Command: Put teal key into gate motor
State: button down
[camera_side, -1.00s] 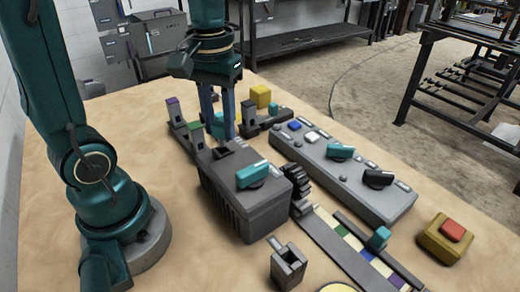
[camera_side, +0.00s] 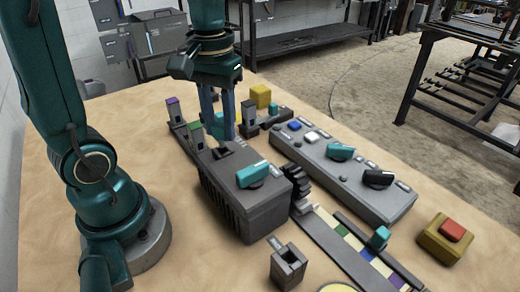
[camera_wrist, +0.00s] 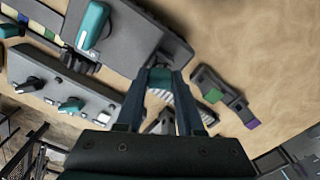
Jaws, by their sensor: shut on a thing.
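The teal key (camera_wrist: 160,78) is between my fingertips in the wrist view, mostly covered by them. In the side view, the teal piece (camera_side: 217,118) shows at my gripper (camera_side: 222,130), just behind the gate motor. My gripper (camera_wrist: 162,80) is shut on it and points down. The gate motor is a grey ribbed box (camera_side: 250,215) with a teal knob (camera_side: 252,174) on top and a dark raised socket (camera_side: 221,153) at its back end. The key appears apart from this socket; its lower end is hidden.
A holder strip with upright tabs (camera_side: 173,112) lies left of my gripper. A yellow block (camera_side: 261,96) stands behind. A grey control panel (camera_side: 355,180) with knobs is to the right. A striped track (camera_side: 345,245), an open grey holder (camera_side: 288,266) and a red button (camera_side: 453,231) are in front.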

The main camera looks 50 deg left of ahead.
jog(key=shift+f, duration=1.35)
dwell(0.3)
grip_release()
dwell(0.4)
jog(key=shift+r, duration=3.5)
